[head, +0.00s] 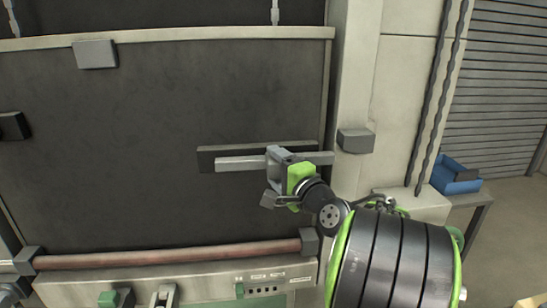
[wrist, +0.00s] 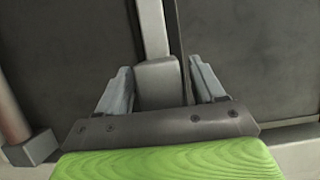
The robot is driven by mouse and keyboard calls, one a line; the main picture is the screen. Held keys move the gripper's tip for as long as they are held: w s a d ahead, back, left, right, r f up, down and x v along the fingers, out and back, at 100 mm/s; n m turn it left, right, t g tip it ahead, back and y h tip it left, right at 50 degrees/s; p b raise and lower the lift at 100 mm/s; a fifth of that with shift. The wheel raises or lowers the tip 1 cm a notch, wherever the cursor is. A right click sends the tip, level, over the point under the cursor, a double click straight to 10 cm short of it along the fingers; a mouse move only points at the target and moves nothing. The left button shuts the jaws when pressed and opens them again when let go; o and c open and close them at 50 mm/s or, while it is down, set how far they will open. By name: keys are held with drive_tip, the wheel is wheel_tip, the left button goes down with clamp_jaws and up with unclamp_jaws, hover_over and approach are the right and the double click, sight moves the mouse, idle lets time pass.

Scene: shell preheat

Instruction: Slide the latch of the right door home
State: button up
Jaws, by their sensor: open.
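The large dark door panel (head: 120,140) fills the left of the head view. Its latch is a light grey bar (head: 240,163) lying flat across a dark backing plate (head: 205,153) near the door's right edge. My gripper (head: 279,158) is at the bar, its open fingers partly hiding it. In the wrist view, the open fingers (wrist: 160,70) stand either side of a grey block (wrist: 156,88) on the latch bar (wrist: 152,28). A gap shows on the block's right; contact on its left is unclear.
A grey block (head: 356,140) sits on the pale frame post right of the latch. A reddish-brown rail (head: 170,256) runs below the door, above a control panel (head: 265,283). A blue bin (head: 455,178) stands on a side table at the right.

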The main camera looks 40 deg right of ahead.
drive_tip(key=shift+w+d, duration=0.2)
drive_tip(key=shift+w, duration=0.5)
drive_tip(key=shift+c, duration=0.5)
